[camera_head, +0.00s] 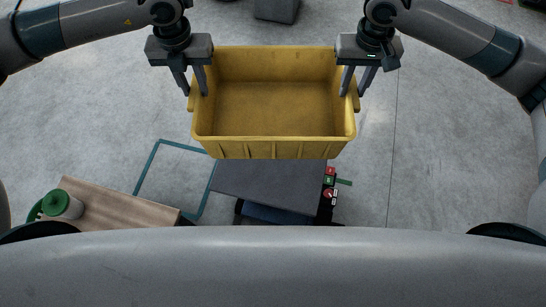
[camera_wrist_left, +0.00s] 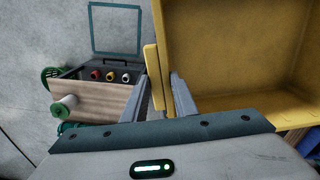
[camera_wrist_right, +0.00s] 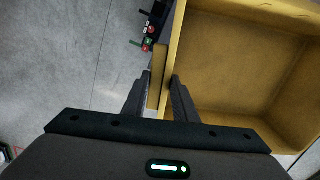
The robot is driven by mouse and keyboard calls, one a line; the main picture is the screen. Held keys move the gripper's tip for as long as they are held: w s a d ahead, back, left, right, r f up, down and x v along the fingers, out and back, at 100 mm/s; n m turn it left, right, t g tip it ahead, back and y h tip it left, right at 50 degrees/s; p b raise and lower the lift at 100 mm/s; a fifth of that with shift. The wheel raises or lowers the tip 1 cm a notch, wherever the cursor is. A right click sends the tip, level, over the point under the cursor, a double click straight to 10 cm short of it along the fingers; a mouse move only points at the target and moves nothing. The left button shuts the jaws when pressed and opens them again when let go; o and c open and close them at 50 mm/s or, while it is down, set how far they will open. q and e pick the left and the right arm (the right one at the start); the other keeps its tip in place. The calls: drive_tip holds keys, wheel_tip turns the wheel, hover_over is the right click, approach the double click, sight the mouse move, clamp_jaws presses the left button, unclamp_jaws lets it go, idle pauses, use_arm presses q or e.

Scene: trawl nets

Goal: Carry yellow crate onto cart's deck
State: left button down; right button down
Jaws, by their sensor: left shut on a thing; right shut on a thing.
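The yellow crate (camera_head: 270,149) is empty and looks level, held between my two grippers in the head view. My left gripper (camera_head: 197,92) is shut on its left side wall, and my right gripper (camera_head: 354,92) is shut on its right side wall. Both wrist views show fingers on either side of a crate handle. The cart's dark grey deck (camera_head: 265,187) is nearer to me than the crate, and the crate's near wall overlaps its far edge in the picture. The visible part of the deck is bare. The crate appears raised above the floor; its exact height over the deck is unclear.
A wooden board (camera_head: 120,208) with a green-capped white container (camera_head: 62,205) stands at lower left. A teal square outline (camera_head: 148,168) marks the floor. Red and green parts (camera_head: 330,181) sit at the deck's right edge. A dark grey block (camera_head: 277,9) lies at the far side.

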use_arm(q)
drive_tip(key=shift+a, duration=0.1)
